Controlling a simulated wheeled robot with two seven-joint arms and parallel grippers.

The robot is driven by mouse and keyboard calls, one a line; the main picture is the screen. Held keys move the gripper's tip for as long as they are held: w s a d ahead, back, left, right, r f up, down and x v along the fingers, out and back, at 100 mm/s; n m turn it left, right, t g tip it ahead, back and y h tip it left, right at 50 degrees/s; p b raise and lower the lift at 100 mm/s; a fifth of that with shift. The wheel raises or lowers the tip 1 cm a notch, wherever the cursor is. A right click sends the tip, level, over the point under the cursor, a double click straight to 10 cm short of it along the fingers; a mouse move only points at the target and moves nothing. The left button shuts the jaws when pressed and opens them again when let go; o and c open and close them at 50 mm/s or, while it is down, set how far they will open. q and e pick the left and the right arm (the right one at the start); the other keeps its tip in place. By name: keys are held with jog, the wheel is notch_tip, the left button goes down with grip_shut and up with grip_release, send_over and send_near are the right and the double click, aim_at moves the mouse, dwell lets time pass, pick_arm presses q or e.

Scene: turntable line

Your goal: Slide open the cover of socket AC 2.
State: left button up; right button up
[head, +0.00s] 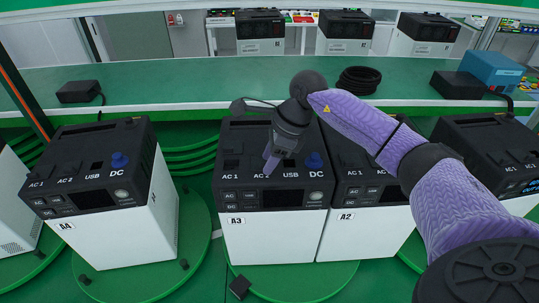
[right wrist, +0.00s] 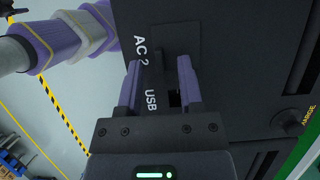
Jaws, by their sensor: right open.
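The power unit marked A3 (head: 270,238) stands in the middle of the head view, with a white body and a dark top panel. My right gripper (head: 271,163) points down at its panel around the AC 2 label and partly hides that socket. In the right wrist view the AC 2 label (right wrist: 140,50) lies beside a dark square cover (right wrist: 176,42), which looks closed. My right gripper (right wrist: 159,72) is open there, one finger on each side of a small dark raised piece near the cover's edge. Contact cannot be told. My left gripper is not in view.
Unit A4 (head: 128,240) stands to the left and unit A2 (head: 365,236) close to the right of A3. A green shelf (head: 210,82) behind holds a black cable coil (head: 357,80) and a blue box (head: 490,68).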

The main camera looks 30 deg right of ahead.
jog(key=shift+f, duration=0.1)
jog(key=shift+c, duration=0.3)
grip_shut()
dwell(1.1)
